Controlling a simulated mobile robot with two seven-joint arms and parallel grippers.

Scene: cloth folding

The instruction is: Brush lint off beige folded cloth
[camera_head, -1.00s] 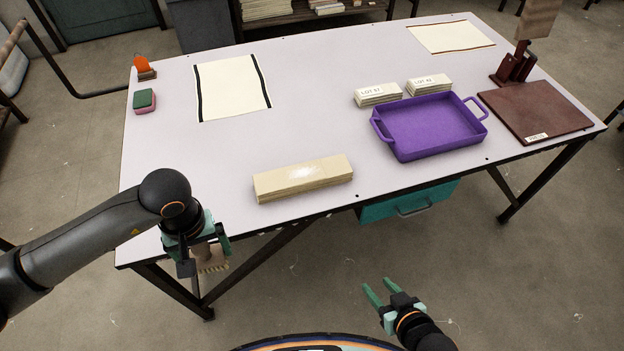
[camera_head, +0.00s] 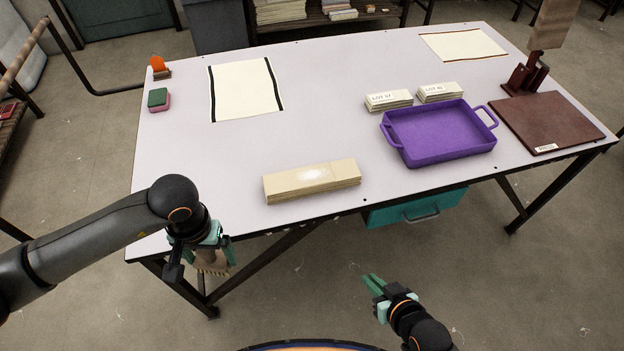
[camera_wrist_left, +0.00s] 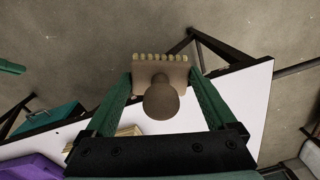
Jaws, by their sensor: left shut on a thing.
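The beige folded cloth (camera_head: 290,187) lies flat near the table's front edge, with a whitish lint patch (camera_head: 315,174) on its top. My left gripper (camera_head: 212,250) is shut on a brown brush (camera_head: 212,266), in front of the table's front edge and left of the cloth. In the left wrist view the brush (camera_wrist_left: 160,95) sits between the green fingers, its round knob towards the camera and its pale bristles pointing away. My right gripper (camera_head: 374,283) is empty in front of the table, its green fingers close together.
A purple tray (camera_head: 388,139), two labelled stacks (camera_head: 389,100) and a dark red board (camera_head: 550,122) stand to the right. A black-edged sheet (camera_head: 245,90), a green and pink sponge (camera_head: 158,100) and an orange item (camera_head: 158,65) lie behind left. The tabletop (camera_head: 215,155) left of the cloth is clear.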

